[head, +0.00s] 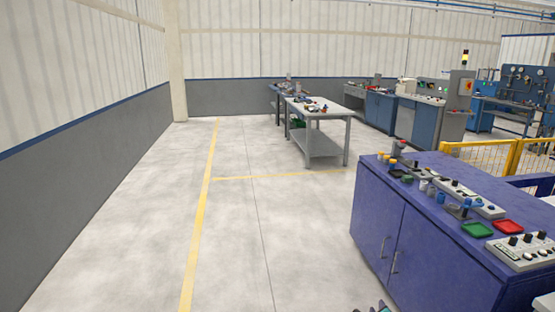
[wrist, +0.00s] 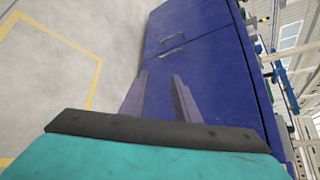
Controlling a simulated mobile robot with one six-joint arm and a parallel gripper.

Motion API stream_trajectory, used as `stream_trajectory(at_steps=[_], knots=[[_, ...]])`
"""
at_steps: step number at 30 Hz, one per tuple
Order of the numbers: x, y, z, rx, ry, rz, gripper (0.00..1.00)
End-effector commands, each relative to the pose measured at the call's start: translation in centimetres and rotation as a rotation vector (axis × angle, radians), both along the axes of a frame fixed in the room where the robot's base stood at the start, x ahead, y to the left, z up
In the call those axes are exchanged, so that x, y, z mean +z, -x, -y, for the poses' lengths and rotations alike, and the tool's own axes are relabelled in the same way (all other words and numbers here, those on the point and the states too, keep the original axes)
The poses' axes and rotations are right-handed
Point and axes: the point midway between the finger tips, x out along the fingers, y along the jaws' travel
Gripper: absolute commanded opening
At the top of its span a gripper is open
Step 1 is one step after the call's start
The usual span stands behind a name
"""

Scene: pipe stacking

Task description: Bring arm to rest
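My gripper (wrist: 160,75) shows in the wrist view with its two grey fingers apart and nothing between them. The fingers point toward the doors of a blue cabinet (wrist: 200,60), with a gap that I cannot judge. In the head view the same cabinet (head: 378,225) stands at the lower right. A small dark tip at the bottom edge of the head view may be part of my gripper; the rest of the arm is out of that view.
On the cabinet top are a green tray (head: 476,229), a red tray (head: 508,226), control boxes and several small parts. A grey worktable (head: 322,140) stands farther back. A yellow railing (head: 535,156) is behind the cabinet. The floor (head: 150,220) at left is clear.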

Motion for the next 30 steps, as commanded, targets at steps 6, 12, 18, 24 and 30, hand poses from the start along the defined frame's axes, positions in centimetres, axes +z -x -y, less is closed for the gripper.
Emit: stream_trajectory(at_steps=[6,12,18,24,30], knots=[[-6.0,2.8,-9.2,0.293,0.105,-0.188,0.29],[-11.2,7.3,-16.4,0.581,0.215,-0.361,0.29],[-16.1,13.8,-22.2,0.897,0.335,-0.539,0.29],[-20.2,22.1,-25.9,1.244,0.459,-0.720,0.29],[-22.6,31.2,-26.7,1.617,0.570,-0.898,0.29]])
